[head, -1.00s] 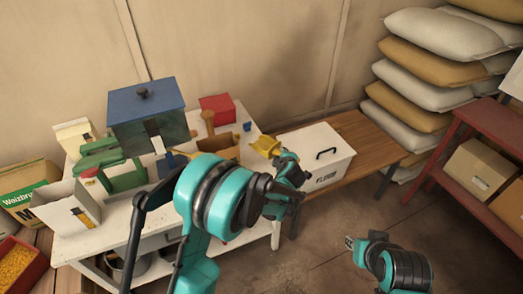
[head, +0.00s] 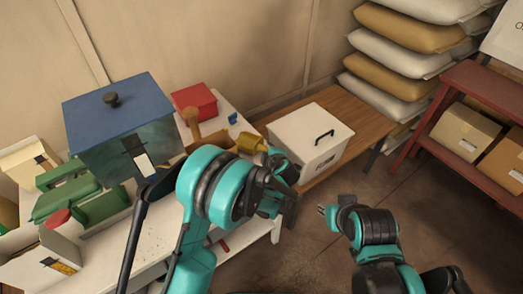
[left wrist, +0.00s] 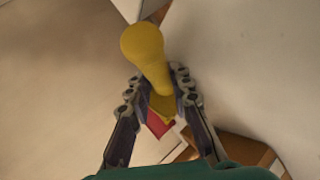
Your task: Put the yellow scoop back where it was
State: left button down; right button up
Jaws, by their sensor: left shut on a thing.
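The yellow scoop (head: 250,143) is held by my left gripper (head: 276,166) near the right end of the white table, beside the white lidded bin. In the left wrist view the scoop (left wrist: 145,55) points away from the camera, a rounded yellow end foremost, with the fingers (left wrist: 160,88) closed on its narrower part. Part of the scoop is hidden by the gripper in the head view. My right gripper (head: 328,211) is low over the floor at the right, away from the scoop; its fingers are too small to judge.
The white bin (head: 295,137) with a black handle stands on a wooden bench (head: 350,135). Sacks (head: 385,75) and a red shelf (head: 480,80) stand right.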

pick_arm(q)
jog(key=shift+w+a+f, duration=0.15)
jog(key=shift+f, duration=0.3)
jog(key=shift+r, duration=0.15)
jog(key=shift+s+d, duration=0.2)
jog(key=shift+d, duration=0.1)
jog(key=c, duration=1.4)
grip_release()
jog(key=shift+w+a, duration=0.1)
jog(key=shift+o, duration=0.2)
pick_arm(e)
jog(key=shift+w+a+f, duration=0.1)
jog(key=shift+f, duration=0.05)
